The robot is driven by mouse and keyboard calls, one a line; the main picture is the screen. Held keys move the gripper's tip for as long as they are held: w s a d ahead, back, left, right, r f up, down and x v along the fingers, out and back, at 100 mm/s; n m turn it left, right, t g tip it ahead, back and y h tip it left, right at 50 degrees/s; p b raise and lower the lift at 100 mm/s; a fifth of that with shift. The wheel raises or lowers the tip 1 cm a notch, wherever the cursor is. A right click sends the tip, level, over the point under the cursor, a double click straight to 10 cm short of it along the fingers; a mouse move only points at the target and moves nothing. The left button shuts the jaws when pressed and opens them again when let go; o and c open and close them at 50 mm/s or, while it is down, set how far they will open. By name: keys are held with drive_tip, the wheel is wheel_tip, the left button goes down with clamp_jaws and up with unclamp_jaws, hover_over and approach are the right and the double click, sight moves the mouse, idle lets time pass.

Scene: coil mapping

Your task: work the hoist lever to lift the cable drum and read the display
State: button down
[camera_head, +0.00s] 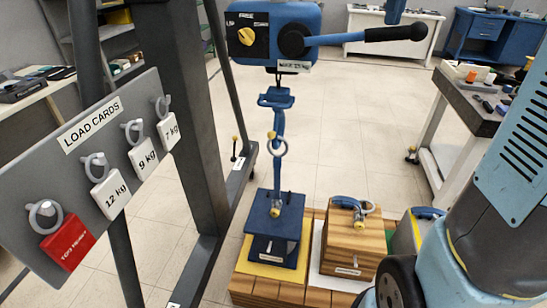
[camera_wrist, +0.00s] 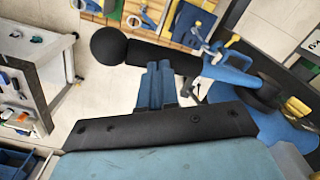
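The blue hoist (camera_head: 278,35) hangs from a dark frame, with a yellow selector knob (camera_head: 246,36) near FREE and UP marks. Its lever (camera_head: 380,35) sticks out rightward and ends in a black grip. In the wrist view the black lever grip (camera_wrist: 150,54) lies just beyond my gripper (camera_wrist: 158,66). My blue fingers are together, with nothing visible between them; contact with the grip is unclear. In the head view a blue finger (camera_head: 395,12) shows just above the grip. Chain and hook lead down to a dark blue load (camera_head: 273,222). No drum or lit display is identifiable.
A wooden block (camera_head: 350,245) with a ring stands beside the blue load on a slatted pallet (camera_head: 258,290). A board (camera_head: 100,150) holds load cards on hooks. A small sign (camera_head: 294,66) hangs under the hoist.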

sight(391, 40)
drive_tip(key=shift+s+d+f, duration=0.1)
drive_tip(key=shift+d+f, duration=0.1)
drive_tip(key=shift+f, duration=0.95)
drive_tip(key=shift+d+f, duration=0.15)
drive_tip(key=shift+f, duration=1)
drive_tip(key=shift+f, duration=2.35)
wheel_tip(391, 40, up, 7)
drive_tip(key=shift+d+f, duration=0.1)
drive_tip(key=shift+f, duration=0.1)
wheel_tip(391, 40, up, 10)
drive_tip(key=a, duration=0.2)
drive_tip(key=shift+w, duration=0.2)
